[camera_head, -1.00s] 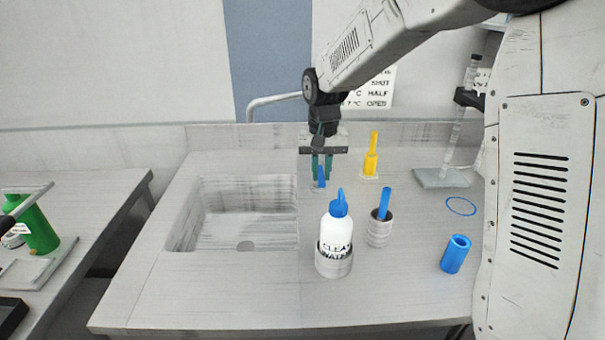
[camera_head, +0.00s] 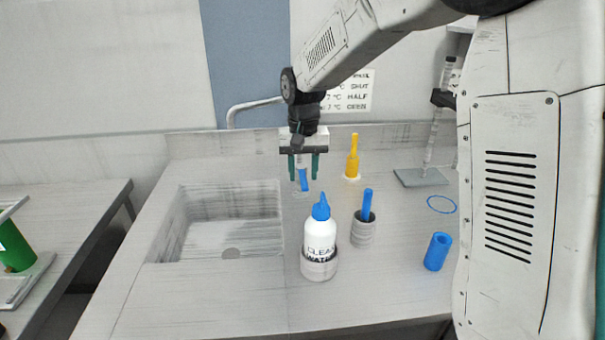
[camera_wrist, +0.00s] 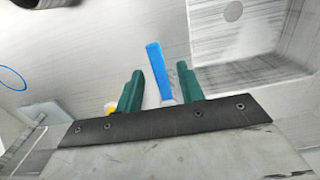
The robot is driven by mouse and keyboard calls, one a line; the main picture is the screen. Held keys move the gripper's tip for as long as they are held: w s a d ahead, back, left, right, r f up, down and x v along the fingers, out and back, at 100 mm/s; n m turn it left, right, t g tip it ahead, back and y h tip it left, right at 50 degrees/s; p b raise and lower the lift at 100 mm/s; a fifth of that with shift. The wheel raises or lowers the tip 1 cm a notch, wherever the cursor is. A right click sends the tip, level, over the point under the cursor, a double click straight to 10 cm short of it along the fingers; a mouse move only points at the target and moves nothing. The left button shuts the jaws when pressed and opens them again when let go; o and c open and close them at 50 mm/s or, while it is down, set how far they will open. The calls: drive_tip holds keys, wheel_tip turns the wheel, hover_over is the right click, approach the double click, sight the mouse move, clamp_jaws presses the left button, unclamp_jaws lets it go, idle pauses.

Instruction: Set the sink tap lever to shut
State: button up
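The blue sink tap lever (camera_head: 304,181) stands on the counter just right of the sink (camera_head: 230,225). It looks slightly tilted in the head view. My gripper (camera_head: 304,178) is open over it, with one green finger on each side. In the wrist view, the blue lever (camera_wrist: 159,72) shows between the two green fingertips (camera_wrist: 157,80), with a visible gap on both sides. The curved grey spout (camera_head: 250,106) rises behind the sink. A wall sign (camera_head: 348,92) lists shut, half and open; its angle figures are partly hidden by my arm.
A white bottle with a blue cap (camera_head: 320,235) stands in front of the lever. A grey cup (camera_head: 363,230) holding a blue item is right of it. A yellow lever-like item (camera_head: 352,158) stands behind right.

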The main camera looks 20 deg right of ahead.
sight(304, 181)
wheel_tip(304, 181, up, 7)
drive_tip(key=shift+f, duration=0.15)
idle(0.5)
drive_tip(key=s+d+n, duration=0.1)
drive_tip(key=s+d, duration=0.1)
drive_tip(key=s, duration=1.5)
drive_tip(key=s+d+n+t, duration=0.1)
drive_tip(key=s+d, duration=0.1)
drive_tip(key=s, duration=1.5)
drive_tip(key=shift+r+n, duration=0.4)
drive_tip(key=shift+w+d, duration=0.1)
